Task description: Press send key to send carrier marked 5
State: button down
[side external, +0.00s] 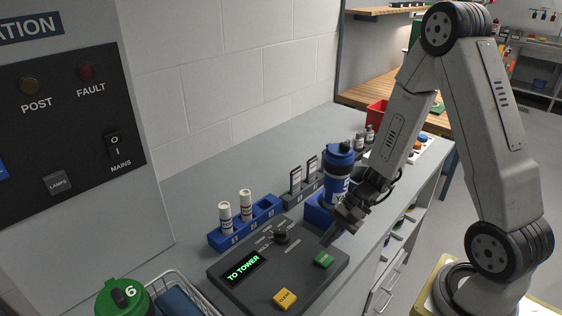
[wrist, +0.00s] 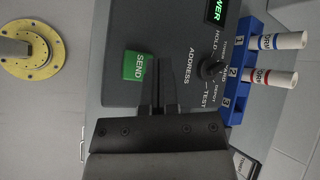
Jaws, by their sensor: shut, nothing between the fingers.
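The green SEND key (side external: 324,259) sits at the right end of the dark control panel (side external: 232,294). The wrist view also shows it (wrist: 137,65), just left of the fingertips. My gripper (side external: 329,238) is shut and empty, its tips close above the panel near the key; I cannot tell whether they touch anything. It also shows in the wrist view (wrist: 163,62). A blue-capped carrier (side external: 338,178) stands upright in a blue holder (side external: 318,214) behind my gripper; its number is not readable. The lit display (side external: 243,270) reads "TO TOWER".
A yellow CLEAR key (side external: 285,298) and a black selector knob (side external: 281,237) are on the panel. A blue rack (side external: 266,207) holds two white tubes behind it. A green-capped carrier marked 6 (side external: 122,298) lies by a wire basket (side external: 178,281) at front left.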

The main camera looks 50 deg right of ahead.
aim_at(317, 260)
jog(key=shift+f, duration=1.35)
jog(key=shift+f, duration=0.85)
dwell(2.1)
jog(key=shift+r, duration=0.95)
dwell(0.3)
jog(key=shift+r, duration=2.4)
jog(key=shift+s+a, duration=0.1)
